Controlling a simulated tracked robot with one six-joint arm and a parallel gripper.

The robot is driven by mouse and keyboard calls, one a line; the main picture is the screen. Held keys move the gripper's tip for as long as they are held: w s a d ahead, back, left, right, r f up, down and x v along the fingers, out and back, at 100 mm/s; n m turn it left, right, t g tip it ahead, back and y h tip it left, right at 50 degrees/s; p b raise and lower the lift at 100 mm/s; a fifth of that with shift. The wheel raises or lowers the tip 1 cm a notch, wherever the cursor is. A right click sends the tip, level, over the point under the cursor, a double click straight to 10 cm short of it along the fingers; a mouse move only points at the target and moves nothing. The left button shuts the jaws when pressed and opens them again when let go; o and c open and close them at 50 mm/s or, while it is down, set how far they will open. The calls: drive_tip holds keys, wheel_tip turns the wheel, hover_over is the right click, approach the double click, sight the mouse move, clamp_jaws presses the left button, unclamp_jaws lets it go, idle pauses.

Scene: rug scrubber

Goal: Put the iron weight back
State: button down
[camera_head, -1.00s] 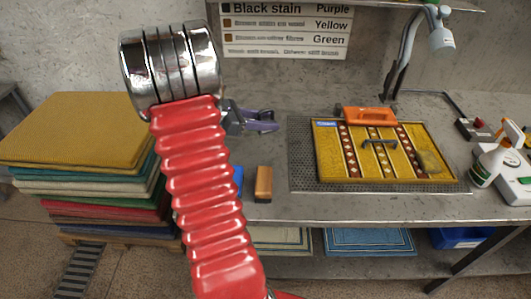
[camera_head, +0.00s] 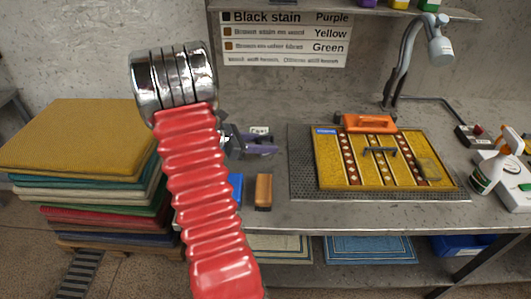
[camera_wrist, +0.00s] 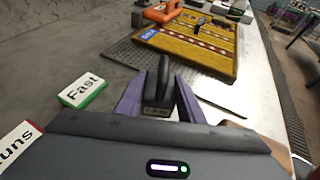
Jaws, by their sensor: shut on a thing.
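The iron weight (camera_wrist: 160,88) is a dark block with an upright handle and small lettering. In the wrist view it sits between the purple fingers of my gripper (camera_wrist: 158,100), which is shut on it. In the head view my gripper (camera_head: 262,147) is over the left part of the bench, left of the perforated plate. I cannot make out the weight there. The wrist view does not show clearly whether the weight touches the bench.
A yellow patterned rug (camera_head: 400,175) lies on the perforated plate (camera_head: 303,180), with an orange-handled tool (camera_head: 368,122). A brown-topped block (camera_head: 264,190) and stacked rugs (camera_head: 80,135) are left.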

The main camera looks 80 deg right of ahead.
drive_tip(key=shift+f, duration=1.7)
drive_tip(key=shift+f, duration=0.1)
drive_tip(key=c, duration=1.2)
unclamp_jaws()
drive_tip(key=shift+w+a+r, duration=0.2)
drive_tip(key=shift+w+a, duration=0.05)
drive_tip(key=shift+w, duration=0.1)
drive_tip(key=v, duration=1)
drive_tip(key=shift+w+a+r, duration=0.1)
drive_tip(key=shift+w+a, duration=0.2)
drive_tip(key=shift+w+r, duration=0.1)
